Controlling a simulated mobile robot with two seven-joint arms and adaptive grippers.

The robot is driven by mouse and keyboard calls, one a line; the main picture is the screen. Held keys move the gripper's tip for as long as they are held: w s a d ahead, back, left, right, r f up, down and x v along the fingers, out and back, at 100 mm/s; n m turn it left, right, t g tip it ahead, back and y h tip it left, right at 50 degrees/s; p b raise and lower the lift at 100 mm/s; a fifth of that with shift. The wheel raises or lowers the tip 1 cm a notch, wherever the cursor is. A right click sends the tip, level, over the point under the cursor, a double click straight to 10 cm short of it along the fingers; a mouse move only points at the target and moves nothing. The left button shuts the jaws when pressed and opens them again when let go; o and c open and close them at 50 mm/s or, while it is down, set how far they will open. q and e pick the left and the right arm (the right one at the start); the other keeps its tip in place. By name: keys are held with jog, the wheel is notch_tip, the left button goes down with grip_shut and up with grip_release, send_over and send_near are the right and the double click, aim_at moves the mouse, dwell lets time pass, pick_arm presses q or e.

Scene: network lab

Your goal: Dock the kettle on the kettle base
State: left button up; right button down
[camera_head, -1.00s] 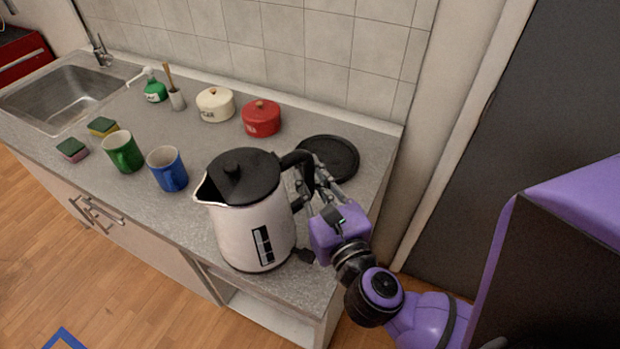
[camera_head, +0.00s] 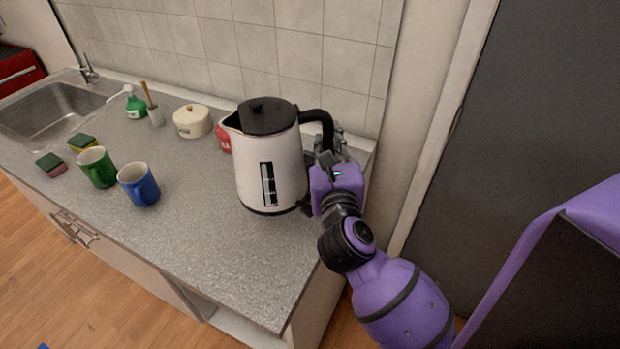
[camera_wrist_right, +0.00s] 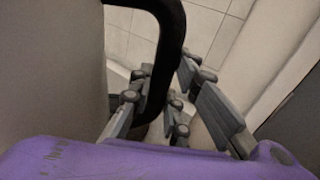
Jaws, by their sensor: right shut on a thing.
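The white kettle (camera_head: 268,165) with black lid and handle is upright, with its spout to the left, over the right part of the counter. My right gripper (camera_head: 328,148) is shut on its black handle at the kettle's right side. In the right wrist view the grey fingers (camera_wrist_right: 155,100) are around the black handle (camera_wrist_right: 171,45), and the pale kettle body (camera_wrist_right: 50,70) fills the left. The kettle base is mostly or wholly hidden behind the kettle and gripper. I cannot tell the gap between kettle and base. My left gripper is not in view.
A red pot (camera_head: 224,141) is partly hidden just behind the kettle's left side. A cream pot (camera_head: 192,122), blue mug (camera_head: 139,186), green mug (camera_head: 97,168), soap bottle (camera_head: 136,107) and sponges (camera_head: 50,165) stand further left. The counter front (camera_head: 235,255) is clear. The tiled wall (camera_head: 290,50) is behind.

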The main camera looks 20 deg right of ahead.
jog(key=w+d+m+g+h, duration=0.3)
jog(key=w+d+m+h, duration=0.15)
jog(key=w+d, duration=0.2)
pick_arm(q)
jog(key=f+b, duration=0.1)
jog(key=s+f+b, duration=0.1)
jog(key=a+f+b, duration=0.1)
jog(key=b, duration=0.1)
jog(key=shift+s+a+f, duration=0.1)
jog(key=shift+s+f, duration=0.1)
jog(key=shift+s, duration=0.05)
pick_arm(e)
notch_tip(320, 180, down, 6)
jog(key=d+h, duration=0.1)
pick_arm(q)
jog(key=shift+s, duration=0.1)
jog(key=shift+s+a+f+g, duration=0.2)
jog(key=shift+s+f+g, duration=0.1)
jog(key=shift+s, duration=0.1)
pick_arm(e)
jog(key=shift+s, duration=0.1)
